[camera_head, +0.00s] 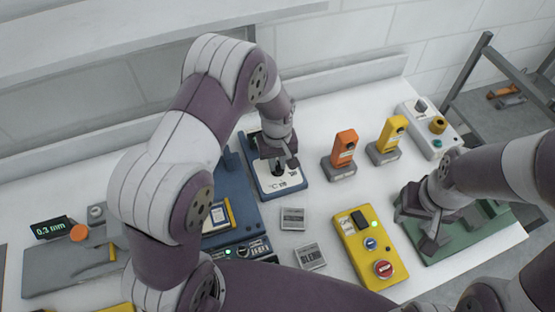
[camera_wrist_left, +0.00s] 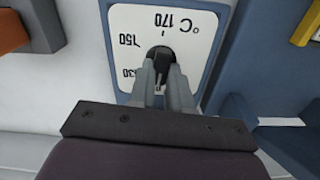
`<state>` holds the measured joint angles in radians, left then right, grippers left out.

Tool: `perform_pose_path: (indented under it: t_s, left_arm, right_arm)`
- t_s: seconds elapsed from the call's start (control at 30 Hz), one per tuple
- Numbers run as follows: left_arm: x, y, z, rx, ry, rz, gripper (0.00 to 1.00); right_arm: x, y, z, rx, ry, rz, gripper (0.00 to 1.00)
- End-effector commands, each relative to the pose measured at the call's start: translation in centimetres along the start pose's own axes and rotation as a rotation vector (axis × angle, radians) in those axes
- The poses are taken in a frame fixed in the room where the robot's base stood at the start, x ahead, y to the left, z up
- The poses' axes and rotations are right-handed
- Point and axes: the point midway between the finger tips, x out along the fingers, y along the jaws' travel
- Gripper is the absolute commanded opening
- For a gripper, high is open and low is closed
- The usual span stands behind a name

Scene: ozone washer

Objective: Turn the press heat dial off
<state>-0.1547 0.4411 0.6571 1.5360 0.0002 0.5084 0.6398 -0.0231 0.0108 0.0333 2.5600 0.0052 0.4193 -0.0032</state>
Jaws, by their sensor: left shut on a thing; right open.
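The press heat dial is a black knob (camera_wrist_left: 160,58) on a white plate (camera_wrist_left: 126,22) marked °C, 130, 150 and 170. The plate sits on a blue box (camera_head: 295,184), left of the orange device in the head view. My left gripper (camera_head: 278,166) points down onto the dial. In the left wrist view its fingers (camera_wrist_left: 163,84) are shut on the knob and hide part of it. The knob's exact setting is hard to read. My right gripper (camera_head: 432,232) is open and empty, over the green board at the right.
An orange device (camera_head: 344,148) and a yellow one (camera_head: 392,134) stand right of the dial box. A yellow control box (camera_head: 369,248) with a red button is at the front. A green board (camera_head: 470,240) lies at right. Two grey blocks (camera_head: 292,218) lie on the white table.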

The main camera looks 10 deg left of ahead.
Motion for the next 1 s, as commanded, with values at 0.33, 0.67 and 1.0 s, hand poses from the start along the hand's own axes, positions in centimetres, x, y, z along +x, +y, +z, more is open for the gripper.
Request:
perform_pose_path:
  t_s: [0.33, 0.67, 1.0]
  left_arm:
    - [-0.13, 0.01, -0.13, -0.11, 0.004, 0.003, 0.0]
    - [-0.14, 0.02, -0.15, -0.127, 0.004, 0.003, 0.0]
    - [-0.11, 0.0, -0.11, -0.126, 0.003, 0.003, 0.44]
  right_arm:
    - [-0.07, 0.0, -0.01, 0.0, 0.0, 0.0, 0.43]
    - [-0.07, 0.0, -0.01, 0.0, 0.0, 0.0, 0.43]
    - [-0.07, 0.0, -0.01, 0.0, 0.0, 0.0, 0.43]
